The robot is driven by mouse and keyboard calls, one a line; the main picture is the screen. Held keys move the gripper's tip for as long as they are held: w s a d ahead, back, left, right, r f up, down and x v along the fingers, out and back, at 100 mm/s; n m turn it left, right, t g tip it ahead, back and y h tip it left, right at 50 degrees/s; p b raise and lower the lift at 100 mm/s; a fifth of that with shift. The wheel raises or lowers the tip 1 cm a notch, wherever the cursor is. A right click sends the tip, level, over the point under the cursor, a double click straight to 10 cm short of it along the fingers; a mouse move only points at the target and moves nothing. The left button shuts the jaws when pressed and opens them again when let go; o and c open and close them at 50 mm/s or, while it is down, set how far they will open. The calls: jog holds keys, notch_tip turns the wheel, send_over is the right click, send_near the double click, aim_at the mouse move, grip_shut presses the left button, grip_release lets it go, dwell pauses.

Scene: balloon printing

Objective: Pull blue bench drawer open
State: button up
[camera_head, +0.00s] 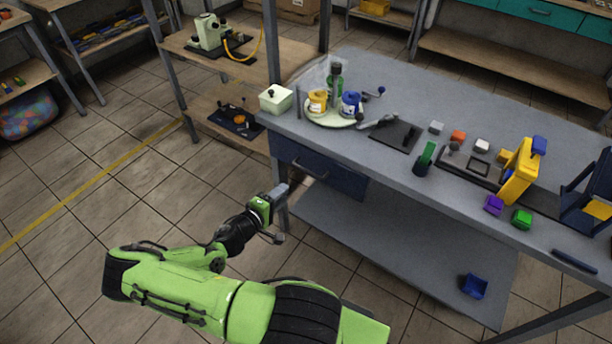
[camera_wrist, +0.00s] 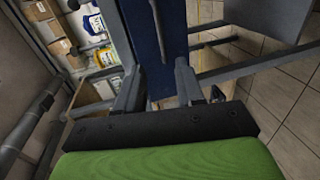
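The blue bench drawer (camera_head: 338,178) sits under the left end of the grey workbench (camera_head: 345,140) and looks shut. Its dark bar handle (camera_head: 310,170) runs along the front. In the wrist view the blue drawer front (camera_wrist: 174,35) stands upright on its side, with the handle (camera_wrist: 158,30) ahead of the fingers. My gripper (camera_head: 281,214) is in front of the drawer, a little below and left of it. It is empty, and in the wrist view its two fingers (camera_wrist: 158,85) are spread apart with a gap between them. They appear apart from the handle.
A bench leg (camera_head: 279,200) stands close behind my gripper. A lower shelf (camera_head: 400,245) lies under the drawer, with a blue bin (camera_head: 474,286) on it. The tiled floor at left is clear.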

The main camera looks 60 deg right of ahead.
jog(key=b+x, duration=0.2)
jog(key=x, duration=1.2)
jog(key=shift+a, duration=0.1)
jog(key=shift+c, duration=0.2)
jog(key=shift+s, duration=0.1)
grip_shut()
